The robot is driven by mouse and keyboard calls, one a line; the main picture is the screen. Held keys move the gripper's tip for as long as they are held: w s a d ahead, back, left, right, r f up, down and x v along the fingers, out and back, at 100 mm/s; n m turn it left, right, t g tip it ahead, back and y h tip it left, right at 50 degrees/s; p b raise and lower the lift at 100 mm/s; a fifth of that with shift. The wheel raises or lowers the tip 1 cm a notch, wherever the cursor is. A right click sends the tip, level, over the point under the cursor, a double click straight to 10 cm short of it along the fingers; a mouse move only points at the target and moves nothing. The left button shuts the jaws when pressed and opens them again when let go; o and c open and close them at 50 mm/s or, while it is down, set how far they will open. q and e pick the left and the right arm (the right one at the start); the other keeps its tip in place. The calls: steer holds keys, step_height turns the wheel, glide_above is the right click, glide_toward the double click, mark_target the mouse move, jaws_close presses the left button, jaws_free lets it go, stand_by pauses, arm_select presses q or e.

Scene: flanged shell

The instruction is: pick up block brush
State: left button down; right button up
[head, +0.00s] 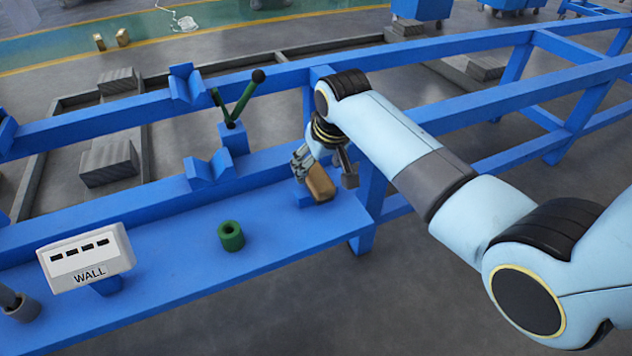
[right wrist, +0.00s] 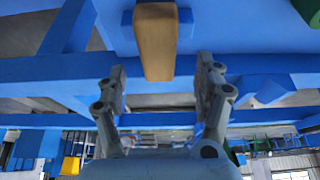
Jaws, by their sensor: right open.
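The block brush (head: 320,183) shows a brown, wooden-looking block near the right end of the blue bench shelf, by a small blue support (head: 298,196). My right gripper (head: 325,166) is at the brush in the head view, its fingers open. In the right wrist view the brown block (right wrist: 156,42) lies just beyond the open fingertips (right wrist: 162,78), about midway between them. A gap shows between the block and both fingers. The arm and fingers hide part of the brush in the head view.
A green ring (head: 231,236) stands on the shelf (head: 275,262) left of the brush. A white WALL box (head: 86,258) stands farther left. Blue V-shaped supports (head: 209,169) and a green-armed stand (head: 235,105) rise behind. The shelf between ring and brush is clear.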

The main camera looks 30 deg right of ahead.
mark_target(317, 173)
steer(key=b+x, duration=0.1)
steer(key=x, duration=0.3)
steer(key=shift+s+d+f+b, duration=0.1)
steer(key=shift+f+b, duration=0.1)
steer(key=shift+b, duration=0.1)
steer(key=shift+f, duration=0.2)
steer(key=shift+r, duration=0.1)
steer(key=shift+f, duration=0.25)
steer(key=c, duration=1.4)
